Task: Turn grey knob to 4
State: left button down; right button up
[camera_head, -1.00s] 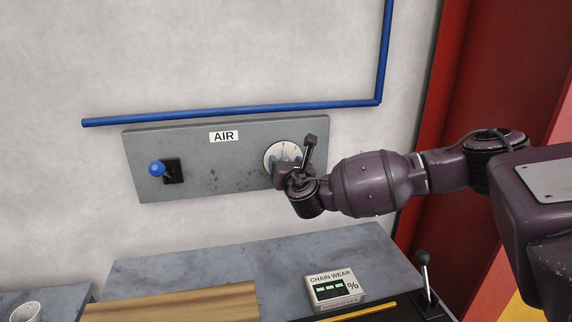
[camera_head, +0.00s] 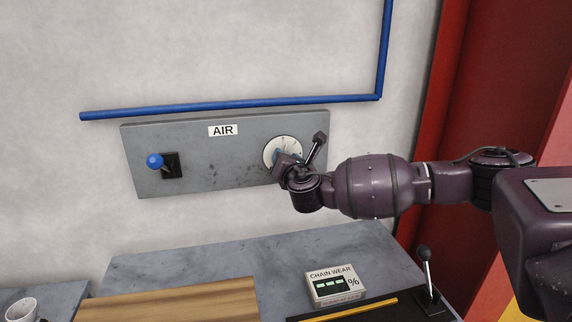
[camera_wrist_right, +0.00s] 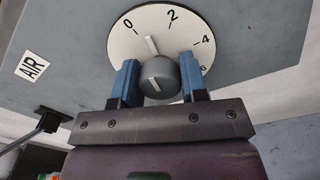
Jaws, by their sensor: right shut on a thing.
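The grey knob (camera_wrist_right: 158,76) sits in the middle of a white dial (camera_wrist_right: 190,26), which carries 0, 2, 4 and 6 in the right wrist view. A grey pointer (camera_wrist_right: 152,44) at the knob points between 0 and 2, roughly at 1. My right gripper (camera_wrist_right: 158,64) has its blue fingers on both sides of the knob and is shut on it. In the head view, my right gripper (camera_head: 280,158) covers much of the dial (camera_head: 272,146) and hides the knob. My left gripper is not in view.
The dial is on a grey AIR panel (camera_head: 205,182) with a blue-knobbed lever (camera_head: 155,161) at left. A blue pipe (camera_head: 230,105) runs above. Below, the bench (camera_head: 200,254) holds a chain wear gauge (camera_head: 335,286); another lever (camera_head: 426,270) stands at right.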

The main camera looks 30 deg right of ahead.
jog(key=m, duration=0.2)
jog(key=m+b, duration=0.1)
jog(key=shift+f+m+b, duration=0.2)
jog(key=shift+m+b, duration=0.1)
jog(key=shift+m, duration=0.1)
jog(key=m+b, duration=0.1)
jog(key=m, duration=0.2)
jog(key=shift+m, duration=0.4)
jog(key=m, duration=0.5)
jog(key=shift+h, duration=0.3)
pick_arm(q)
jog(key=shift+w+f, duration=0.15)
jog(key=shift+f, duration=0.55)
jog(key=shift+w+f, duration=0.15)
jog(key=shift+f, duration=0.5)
pick_arm(e)
jog(key=shift+m, duration=1.3)
jog(key=shift+r, duration=0.1)
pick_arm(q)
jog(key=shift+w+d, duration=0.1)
pick_arm(e)
jog(key=o, duration=0.9)
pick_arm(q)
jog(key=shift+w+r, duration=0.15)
pick_arm(e)
jog(key=shift+s, duration=0.1)
